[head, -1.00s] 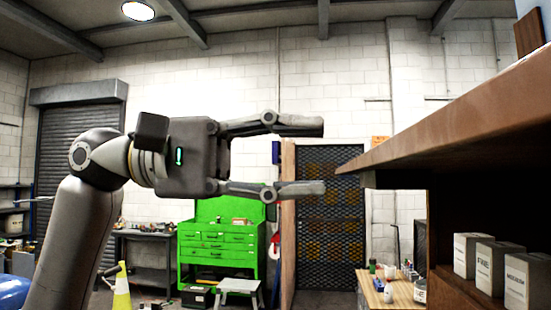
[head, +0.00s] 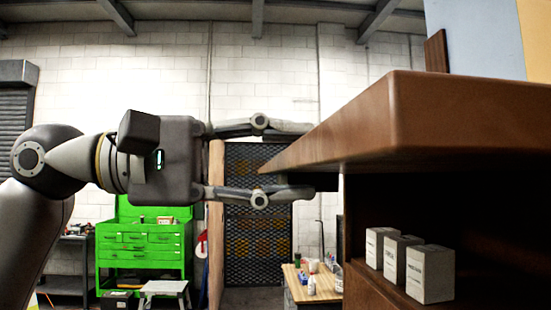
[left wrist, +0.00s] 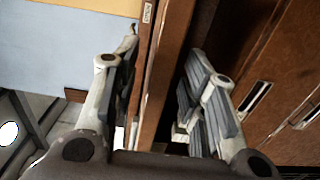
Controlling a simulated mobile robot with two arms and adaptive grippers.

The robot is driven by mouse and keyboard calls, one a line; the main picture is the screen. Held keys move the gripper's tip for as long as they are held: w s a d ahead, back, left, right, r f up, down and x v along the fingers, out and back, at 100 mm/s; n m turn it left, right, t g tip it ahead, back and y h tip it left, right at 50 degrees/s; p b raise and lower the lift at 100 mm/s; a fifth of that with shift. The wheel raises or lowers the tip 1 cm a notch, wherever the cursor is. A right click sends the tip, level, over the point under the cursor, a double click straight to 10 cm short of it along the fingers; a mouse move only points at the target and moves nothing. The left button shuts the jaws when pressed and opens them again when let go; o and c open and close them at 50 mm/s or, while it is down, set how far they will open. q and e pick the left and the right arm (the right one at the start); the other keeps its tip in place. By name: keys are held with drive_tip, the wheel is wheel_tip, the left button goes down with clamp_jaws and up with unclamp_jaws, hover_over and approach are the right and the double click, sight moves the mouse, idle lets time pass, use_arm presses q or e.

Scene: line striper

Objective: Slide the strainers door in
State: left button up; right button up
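A brown wooden panel (head: 410,115) juts out level above an open cabinet compartment in the head view; it looks like the door, though I see no strainers label. My left gripper (head: 308,160) is at its left end, fingers apart, one above and one below the panel's edge as seen. In the left wrist view the brown panel edge (left wrist: 172,65) runs between the open fingers of my left gripper (left wrist: 162,65), with gaps showing on both sides. Whether any finger touches it is unclear. My right gripper is not in view.
White labelled boxes (head: 428,273) stand in the compartment below the panel. Brown fronts with metal label holders (left wrist: 255,98) lie right in the wrist view. Beyond are a green tool chest (head: 140,245), a wooden table (head: 312,285) and a mesh gate (head: 255,230).

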use_arm(q)
clamp_jaws()
drive_tip(key=shift+d, duration=0.1)
